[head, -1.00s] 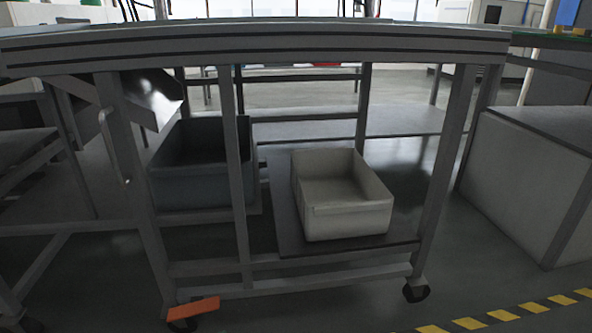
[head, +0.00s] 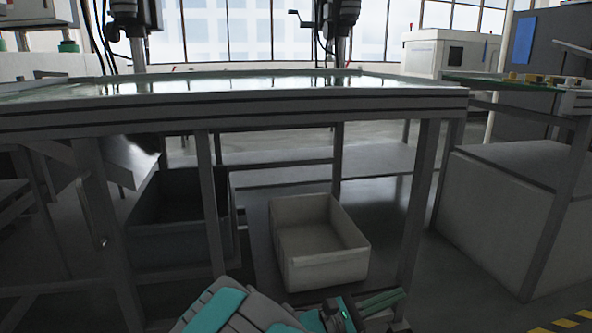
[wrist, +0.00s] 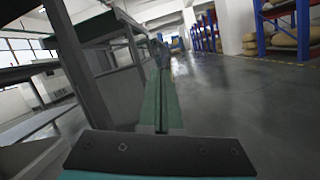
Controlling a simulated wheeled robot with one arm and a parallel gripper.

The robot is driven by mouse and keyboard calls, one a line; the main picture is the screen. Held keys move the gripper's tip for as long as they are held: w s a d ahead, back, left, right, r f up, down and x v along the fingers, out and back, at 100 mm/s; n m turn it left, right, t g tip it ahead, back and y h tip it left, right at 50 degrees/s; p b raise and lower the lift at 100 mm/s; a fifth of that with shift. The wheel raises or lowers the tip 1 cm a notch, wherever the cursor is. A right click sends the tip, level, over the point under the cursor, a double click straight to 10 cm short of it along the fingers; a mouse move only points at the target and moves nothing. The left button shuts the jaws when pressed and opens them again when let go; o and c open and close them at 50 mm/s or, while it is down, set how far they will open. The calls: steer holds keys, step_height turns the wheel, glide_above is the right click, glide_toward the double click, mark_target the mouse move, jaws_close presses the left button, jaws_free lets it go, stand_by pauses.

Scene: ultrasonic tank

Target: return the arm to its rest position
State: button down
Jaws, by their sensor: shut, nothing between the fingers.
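My gripper (head: 383,301) shows at the bottom of the head view, low in front of the table frame, with its green fingers pointing right. In the wrist view the long green fingers (wrist: 160,95) lie side by side with only a thin line between them. They are shut and hold nothing. Part of my arm in grey and teal shows at the bottom middle of the head view. The fingers appear clear of the table frame, though the exact gap cannot be told.
A workbench (head: 240,112) with a wet-looking top stands ahead. A pale bin (head: 325,268) and a dark bin (head: 165,245) sit on its lower shelf. A grey cabinet (head: 500,210) stands at the right. In the wrist view open floor (wrist: 250,110) leads toward blue racks (wrist: 285,25).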

steer(key=s+d+r+m+g+y+p, duration=0.1)
steer(key=s+d+m+g+y, duration=0.35)
steer(key=s, duration=0.55)
steer(key=s+d+r+m+g+y+p, duration=0.2)
steer(key=s+d+m+g+y, duration=0.3)
steer(key=s, duration=0.5)
steer(key=s+a+r+m+t+y+p, duration=0.1)
steer(key=s+a+m+t+y+p, duration=0.2)
steer(key=s+a+m+y, duration=0.3)
steer(key=s+a+y, duration=0.5)
steer(key=a, duration=0.4)
steer(key=shift+r+m, duration=0.2)
steer(key=shift+m, duration=0.15)
steer(key=shift+a, duration=0.1)
